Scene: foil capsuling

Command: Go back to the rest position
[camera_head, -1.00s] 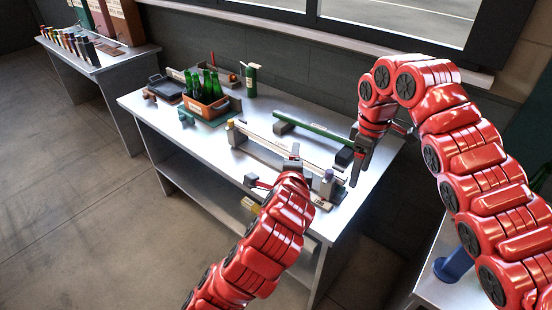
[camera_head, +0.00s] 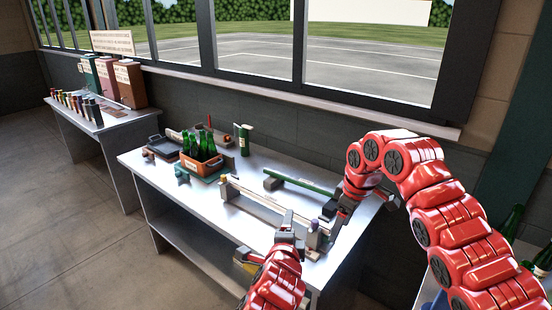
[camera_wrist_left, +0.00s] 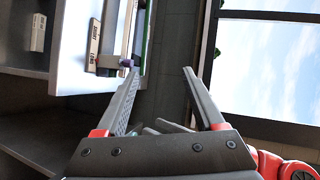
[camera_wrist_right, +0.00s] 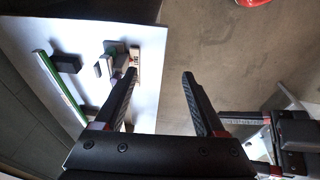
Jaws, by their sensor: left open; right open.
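My left gripper (camera_head: 268,240) is open and empty in the head view, at the front edge of the metal workbench (camera_head: 160,180). In the left wrist view its two fingers (camera_wrist_left: 158,72) are spread with nothing between them. My right gripper (camera_head: 338,214) is at the bench's right end, partly hidden by its own arm. In the right wrist view its fingers (camera_wrist_right: 160,75) are spread and empty.
An orange crate (camera_head: 203,171) of green bottles stands on the bench, with a green bottle (camera_head: 244,140) behind it. A long pale fixture (camera_head: 262,205) and a green bar (camera_head: 300,187) lie near my grippers. A side table (camera_head: 100,127) stands at left. Windows line the wall.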

